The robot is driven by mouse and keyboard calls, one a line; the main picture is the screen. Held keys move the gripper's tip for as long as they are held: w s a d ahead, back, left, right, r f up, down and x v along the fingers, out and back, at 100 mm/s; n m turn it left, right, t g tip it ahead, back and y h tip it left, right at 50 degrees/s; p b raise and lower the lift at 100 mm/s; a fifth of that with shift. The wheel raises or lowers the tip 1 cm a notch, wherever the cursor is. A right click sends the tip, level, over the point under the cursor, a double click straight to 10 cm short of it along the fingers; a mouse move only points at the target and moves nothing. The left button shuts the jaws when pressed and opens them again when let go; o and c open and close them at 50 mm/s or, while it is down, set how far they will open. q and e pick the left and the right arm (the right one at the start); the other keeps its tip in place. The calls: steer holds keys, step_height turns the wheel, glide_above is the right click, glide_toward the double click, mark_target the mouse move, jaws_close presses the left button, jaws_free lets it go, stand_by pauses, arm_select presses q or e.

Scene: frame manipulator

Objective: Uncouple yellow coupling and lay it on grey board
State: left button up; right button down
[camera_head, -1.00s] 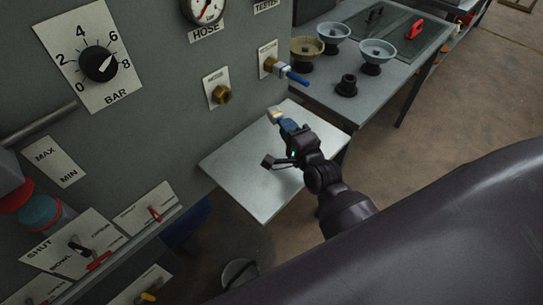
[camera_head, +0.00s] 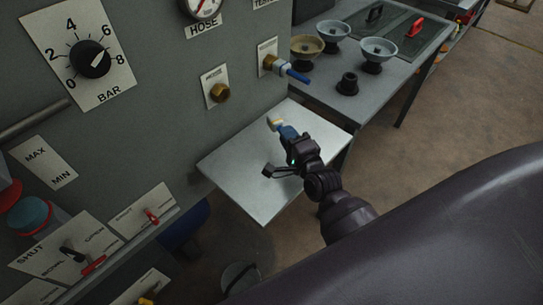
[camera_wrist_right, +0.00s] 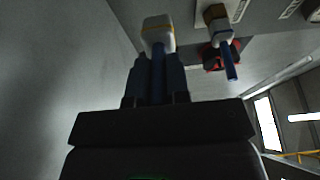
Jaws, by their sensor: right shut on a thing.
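The yellow coupling (camera_head: 273,122), pale with a yellow band, is in my right gripper (camera_head: 286,131). In the right wrist view the coupling (camera_wrist_right: 158,32) sticks out beyond the blue fingers, which are shut on its blue tail. It is off the panel and over the grey board (camera_head: 247,185), a flat plate below the panel's ports. I cannot tell whether it touches the board. A bare brass port (camera_head: 220,93) sits on the panel. My left gripper is not in view.
Another coupling with a blue tail (camera_head: 292,73) is on the panel's right port and sticks out. A side table with bowls (camera_head: 306,46) and a black round part (camera_head: 347,84) stands at the right. Much of the board is bare.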

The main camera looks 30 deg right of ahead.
steer(key=shift+f+b, duration=0.3)
steer(key=shift+f, duration=0.35)
steer(key=shift+f+b, duration=0.3)
steer(key=shift+f, duration=0.2)
steer(key=shift+f+b, duration=0.45)
steer(key=shift+f, duration=0.35)
steer(key=c, duration=1)
jaws_free()
steer(key=shift+r, duration=0.1)
steer(key=shift+s, duration=0.1)
